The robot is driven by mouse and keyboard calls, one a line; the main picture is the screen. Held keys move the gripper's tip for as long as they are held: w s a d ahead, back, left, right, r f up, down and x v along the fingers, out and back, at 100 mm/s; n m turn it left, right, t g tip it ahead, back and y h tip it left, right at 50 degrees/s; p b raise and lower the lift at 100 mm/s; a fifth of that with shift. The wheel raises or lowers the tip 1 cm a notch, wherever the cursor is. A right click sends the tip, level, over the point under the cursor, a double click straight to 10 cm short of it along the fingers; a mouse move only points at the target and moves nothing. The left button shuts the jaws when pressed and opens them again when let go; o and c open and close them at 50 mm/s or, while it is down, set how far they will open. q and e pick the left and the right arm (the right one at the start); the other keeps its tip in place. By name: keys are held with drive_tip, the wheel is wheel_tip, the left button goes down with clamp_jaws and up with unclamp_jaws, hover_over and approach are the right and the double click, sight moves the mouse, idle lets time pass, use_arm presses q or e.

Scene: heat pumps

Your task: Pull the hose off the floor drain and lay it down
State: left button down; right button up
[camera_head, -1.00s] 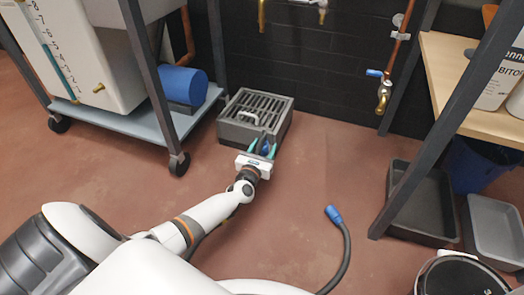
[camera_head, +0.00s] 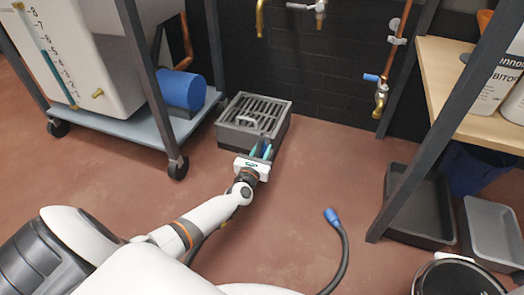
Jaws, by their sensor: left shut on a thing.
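The floor drain (camera_head: 232,137) is a grey box with a slotted grate and a light handle on top, standing on the floor against the black wall. A dark upright piece shows beside the fingers. I cannot tell whether the hose end still sits on the drain. A dark hose (camera_head: 345,255) with a blue end (camera_head: 332,215) lies on the floor to the right. A stretch of dark hose also shows beside my left forearm. My right gripper is not in view.
A wheeled cart (camera_head: 115,122) with a white tank and blue cylinder stands left. At right are a shelf frame (camera_head: 433,130), black tray (camera_head: 420,207), grey tray (camera_head: 492,228) and bucket (camera_head: 455,275). Wall taps (camera_head: 381,97) hang behind.

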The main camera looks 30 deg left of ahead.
sight(262, 142)
use_arm(q)
drive_tip(key=shift+r+p, duration=1.95)
drive_tip(key=shift+r, duration=0.7)
